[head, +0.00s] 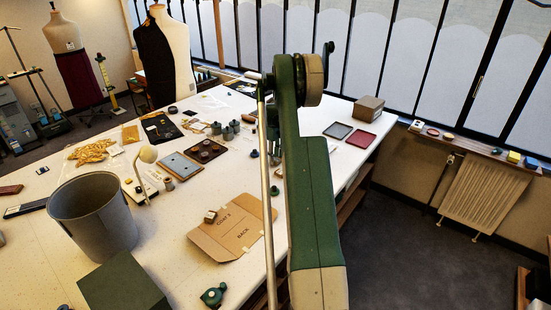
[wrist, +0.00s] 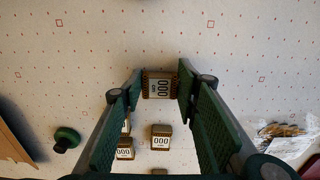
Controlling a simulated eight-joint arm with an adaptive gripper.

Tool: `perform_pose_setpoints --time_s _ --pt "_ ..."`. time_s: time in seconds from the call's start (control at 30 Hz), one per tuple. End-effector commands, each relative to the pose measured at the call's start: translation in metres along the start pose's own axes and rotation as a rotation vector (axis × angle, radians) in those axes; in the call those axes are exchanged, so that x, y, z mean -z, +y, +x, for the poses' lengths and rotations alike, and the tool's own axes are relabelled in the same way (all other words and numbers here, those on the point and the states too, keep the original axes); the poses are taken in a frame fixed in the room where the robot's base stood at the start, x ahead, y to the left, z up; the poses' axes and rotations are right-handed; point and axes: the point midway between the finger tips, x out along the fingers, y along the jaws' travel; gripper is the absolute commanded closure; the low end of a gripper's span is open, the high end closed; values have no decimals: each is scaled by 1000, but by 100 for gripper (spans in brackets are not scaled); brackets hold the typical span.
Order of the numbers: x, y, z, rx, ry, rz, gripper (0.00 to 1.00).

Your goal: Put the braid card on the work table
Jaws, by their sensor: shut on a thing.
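In the wrist view, my gripper (wrist: 159,80) is shut on a small block-like card (wrist: 159,88) with brown striped edges and a white label reading 000, which I take to be the braid card. One finger stands at each side of it. Similar labelled pieces (wrist: 161,136) show below, between the fingers. The work table (wrist: 80,35) is pale with small printed marks and lies under the gripper. In the head view, the white work table (head: 190,270) runs across the room. My arm hides most of the gripper there, and I cannot make out the held card.
A grey bin (head: 92,220), a lamp (head: 146,165), flat cardboard (head: 238,228) and a dark green box (head: 122,285) stand on the table's near part. Red and grey trays (head: 361,139) lie at the right. A green round thing (wrist: 66,138) shows in the wrist view.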

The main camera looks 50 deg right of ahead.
Motion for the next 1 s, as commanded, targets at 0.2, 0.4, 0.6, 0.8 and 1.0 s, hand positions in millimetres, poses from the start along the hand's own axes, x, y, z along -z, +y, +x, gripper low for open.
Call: perform_pose_setpoints --time_s 0.2,0.4,0.6,0.8,1.0 --pt "0 0 3 0 0 0 60" --pt "0 0 3 0 0 0 54" --pt "0 0 2 0 0 0 54" --pt "0 0 -4 0 0 0 54" --pt "0 0 -25 0 0 0 54"
